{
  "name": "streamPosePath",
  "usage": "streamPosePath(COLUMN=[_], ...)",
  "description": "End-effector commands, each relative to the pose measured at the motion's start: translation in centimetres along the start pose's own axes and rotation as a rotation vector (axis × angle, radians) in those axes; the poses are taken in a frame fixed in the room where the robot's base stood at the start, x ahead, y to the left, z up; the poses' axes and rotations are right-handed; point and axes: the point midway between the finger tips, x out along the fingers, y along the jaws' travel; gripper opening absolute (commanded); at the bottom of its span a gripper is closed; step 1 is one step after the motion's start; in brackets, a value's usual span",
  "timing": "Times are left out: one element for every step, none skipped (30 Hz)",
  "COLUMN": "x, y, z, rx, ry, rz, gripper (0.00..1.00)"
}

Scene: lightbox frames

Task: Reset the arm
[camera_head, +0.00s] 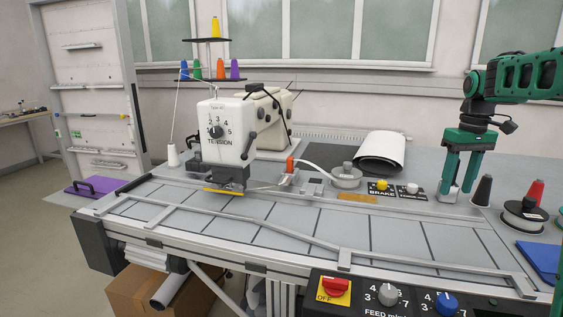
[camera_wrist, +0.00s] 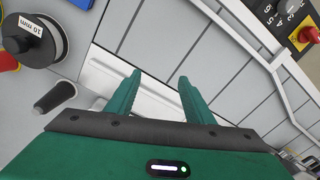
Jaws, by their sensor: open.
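My green gripper (camera_head: 459,190) hangs fingers down over the right part of the sewing workbench (camera_head: 320,228). Its two fingers are apart, and I see nothing held between them. In the wrist view my gripper (camera_wrist: 160,80) also shows its two fingers spread, with the pale table surface between and beyond them. A small light-coloured block (camera_head: 447,194) shows at the fingertips in the head view; I cannot tell whether they touch it.
A sewing machine (camera_head: 228,130) with thread spools stands at centre left. A black cone (camera_head: 483,190), a red cone (camera_head: 535,192) and a round spool (camera_head: 523,216) stand right of my gripper. A control panel (camera_head: 400,297) lines the front edge.

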Motion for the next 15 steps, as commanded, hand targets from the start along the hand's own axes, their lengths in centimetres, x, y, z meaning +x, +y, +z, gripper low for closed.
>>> streamPosePath(x=[-0.2, -0.1, 0.0, 0.1, 0.2, 0.5, 0.8, 1.0, 1.4, 1.7, 2.1, 2.6, 3.0, 3.5, 4.1], y=[-0.6, -1.0, -1.4, -1.8, -2.1, -2.6, -3.0, -3.3, -3.8, -4.2, -4.6, -5.0, -5.4, -5.8, -6.3], z=[1.8, 2.9, 4.5, 5.6, 6.7, 8.3, 9.5, 10.7, 12.3, 13.5, 14.8, 16.4, 17.7, 18.9, 20.6], rx=[0.036, 0.061, 0.096, 0.122, 0.147, 0.183, 0.207, 0.234, 0.266, 0.291, 0.316, 0.35, 0.374, 0.4, 0.43], ry=[0.003, 0.004, 0.005, 0.006, 0.007, 0.007, 0.008, 0.008, 0.009, 0.01, 0.01, 0.011, 0.012, 0.011, 0.012], rz=[0.001, 0.001, 0.001, 0.002, 0.002, 0.002, 0.002, 0.003, 0.003, 0.004, 0.004, 0.005, 0.005, 0.005, 0.006], gripper=[0.48, 0.48, 0.48, 0.48, 0.48, 0.48, 0.48, 0.48, 0.48, 0.48, 0.48, 0.48, 0.48, 0.48, 0.48])
